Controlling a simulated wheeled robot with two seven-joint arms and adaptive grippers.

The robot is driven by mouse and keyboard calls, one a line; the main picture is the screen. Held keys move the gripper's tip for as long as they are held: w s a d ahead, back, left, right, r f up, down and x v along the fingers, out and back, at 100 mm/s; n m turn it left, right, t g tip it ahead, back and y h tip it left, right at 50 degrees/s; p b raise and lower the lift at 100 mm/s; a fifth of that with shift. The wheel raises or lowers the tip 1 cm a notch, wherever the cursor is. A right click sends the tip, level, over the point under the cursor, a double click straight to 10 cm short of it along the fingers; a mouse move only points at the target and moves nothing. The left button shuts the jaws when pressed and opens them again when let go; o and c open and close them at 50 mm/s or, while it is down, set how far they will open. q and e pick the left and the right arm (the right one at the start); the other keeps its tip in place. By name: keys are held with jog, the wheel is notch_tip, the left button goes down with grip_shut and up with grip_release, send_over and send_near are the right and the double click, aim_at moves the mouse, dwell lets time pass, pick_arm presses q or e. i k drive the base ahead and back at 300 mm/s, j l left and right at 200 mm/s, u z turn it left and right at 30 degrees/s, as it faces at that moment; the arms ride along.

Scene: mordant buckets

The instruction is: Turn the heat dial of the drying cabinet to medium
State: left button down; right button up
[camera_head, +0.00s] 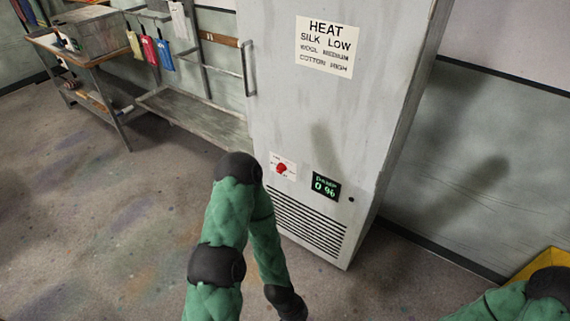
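The drying cabinet (305,115) is a tall pale grey unit in the middle of the view. Its heat dial (281,168) is a red knob on a small white plate, low on the front. The lettering around the dial is too small to read, so its setting is unclear. A dark display (326,186) right of it reads "DAMP 0 %" in green. A sign (327,47) above lists silk low, wool medium, cotton high. My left arm, sleeved in green, bends up in front of the cabinet's lower left and back down. Both grippers are out of view.
A vent grille (307,223) lies below the dial, and a vertical handle (248,68) is on the cabinet's left edge. A workbench (90,52) and a rack with coloured pouches (150,50) stand back left. A yellow object (541,263) is at lower right. The floor at left is clear.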

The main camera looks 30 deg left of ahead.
aim_at(280, 167)
jog(key=j, duration=0.5)
jog(key=i+j, duration=0.15)
jog(key=j, duration=0.8)
jog(key=i+j+u, duration=0.1)
jog(key=j, duration=0.4)
jog(key=i+j, duration=0.1)
jog(key=j, duration=0.4)
jog(key=i+j, duration=0.1)
jog(key=j, duration=0.4)
jog(key=i+j, duration=0.1)
jog(key=j, duration=0.35)
jog(key=j+u, duration=0.1)
jog(key=j, duration=0.4)
jog(key=i, duration=0.05)
